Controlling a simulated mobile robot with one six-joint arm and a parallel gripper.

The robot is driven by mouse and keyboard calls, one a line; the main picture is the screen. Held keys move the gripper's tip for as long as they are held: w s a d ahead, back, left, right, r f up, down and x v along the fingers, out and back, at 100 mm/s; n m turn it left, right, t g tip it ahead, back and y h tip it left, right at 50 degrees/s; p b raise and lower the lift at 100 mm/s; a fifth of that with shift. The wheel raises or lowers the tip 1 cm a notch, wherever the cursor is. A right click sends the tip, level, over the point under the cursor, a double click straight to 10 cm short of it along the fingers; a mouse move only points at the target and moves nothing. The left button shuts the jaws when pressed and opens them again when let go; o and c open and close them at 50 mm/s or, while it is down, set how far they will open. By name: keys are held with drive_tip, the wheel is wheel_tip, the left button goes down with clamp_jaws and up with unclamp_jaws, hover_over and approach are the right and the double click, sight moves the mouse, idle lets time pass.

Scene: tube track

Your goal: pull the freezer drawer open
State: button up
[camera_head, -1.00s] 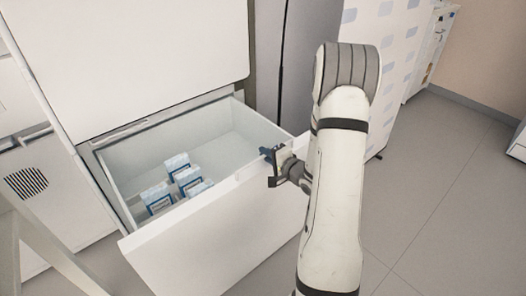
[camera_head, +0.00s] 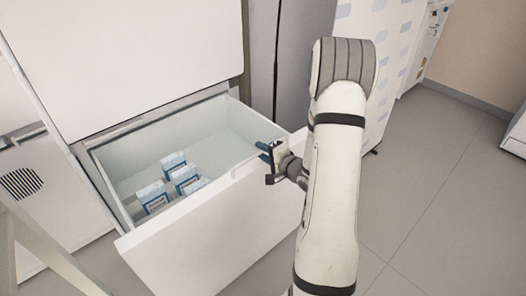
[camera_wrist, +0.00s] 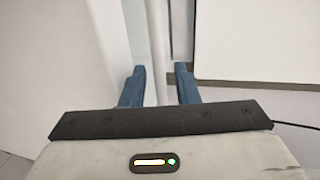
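The freezer drawer (camera_head: 190,238) is a deep white box standing well out from the white freezer cabinet (camera_head: 130,55), its inside visible from above. Several small white and blue packs (camera_head: 184,178) stand in it toward the front left. My gripper (camera_head: 266,150) is at the top edge of the drawer front, near its right corner. In the wrist view the two blue fingers (camera_wrist: 160,72) are apart, one on each side of a narrow white edge (camera_wrist: 157,50). Narrow gaps seem to show beside that edge; firm contact is not clear.
A white patterned panel (camera_head: 375,60) stands right of the freezer, behind my arm. A white unit with a round dark grille (camera_head: 22,183) is at the left. Grey floor (camera_head: 440,190) is open to the right; a white box (camera_head: 515,135) sits at the right edge.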

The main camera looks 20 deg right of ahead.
drive_tip(key=v, duration=0.7)
drive_tip(key=shift+p, duration=0.35)
drive_tip(key=shift+s+d, duration=0.1)
wheel_tip(320, 180, up, 14)
drive_tip(key=a+n+g+h+p, duration=0.2)
drive_tip(key=n+g+h+p, duration=0.4)
drive_tip(key=n+p, duration=0.1)
drive_tip(key=s+a+r+n+g+p, duration=0.3)
drive_tip(key=s+a+r, duration=0.3)
drive_tip(key=s, duration=0.4)
drive_tip(key=s+a+r+n+g+y+p, duration=0.1)
drive_tip(key=s+a+r+n+g+p, duration=0.2)
drive_tip(key=s+a+r, duration=0.4)
drive_tip(key=s+n, duration=0.1)
drive_tip(key=s, duration=0.1)
drive_tip(key=shift+s+a+r, duration=0.2)
drive_tip(key=shift+s+a, duration=0.1)
drive_tip(key=shift+s, duration=0.1)
